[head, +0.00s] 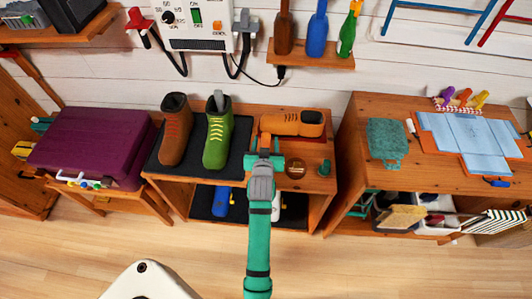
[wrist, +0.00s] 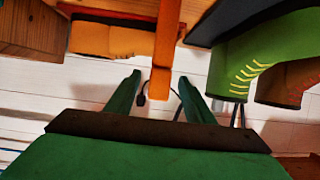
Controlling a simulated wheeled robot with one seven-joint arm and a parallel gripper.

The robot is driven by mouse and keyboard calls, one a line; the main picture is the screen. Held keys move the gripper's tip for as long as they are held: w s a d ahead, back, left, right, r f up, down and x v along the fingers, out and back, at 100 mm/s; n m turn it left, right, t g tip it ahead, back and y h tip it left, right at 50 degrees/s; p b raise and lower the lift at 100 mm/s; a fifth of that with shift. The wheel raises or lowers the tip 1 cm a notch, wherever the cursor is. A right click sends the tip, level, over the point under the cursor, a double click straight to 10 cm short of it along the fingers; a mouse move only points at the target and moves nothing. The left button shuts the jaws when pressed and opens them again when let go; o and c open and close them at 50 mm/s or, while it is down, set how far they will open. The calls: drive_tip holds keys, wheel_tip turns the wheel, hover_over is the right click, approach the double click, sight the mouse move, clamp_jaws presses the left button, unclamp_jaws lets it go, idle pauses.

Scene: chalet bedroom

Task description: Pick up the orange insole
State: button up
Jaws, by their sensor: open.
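The orange insole (head: 265,142) shows as a narrow orange strip at my gripper, beside the lying boot in the head view. In the wrist view the insole (wrist: 163,60) looks like a thin upright bar that runs down between the two fingers. My gripper (head: 264,159) reaches over the front of the wooden bench. Its green fingers (wrist: 160,76) are open, one on each side of the insole, with gaps visible on both sides. The insole's far end is cut off by the wrist view's edge.
An orange-brown boot (head: 292,123) lies behind my gripper. A green boot (head: 218,138) and a brown boot (head: 174,133) stand on a dark mat to the left. A round brown tin (head: 296,170) and a small green item (head: 325,168) sit close on the right.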

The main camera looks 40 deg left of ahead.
drive_tip(key=shift+w+a+f, duration=0.2)
drive_tip(key=shift+w+a, duration=0.1)
drive_tip(key=shift+w, duration=0.15)
clamp_jaws()
drive_tip(key=shift+r, duration=0.1)
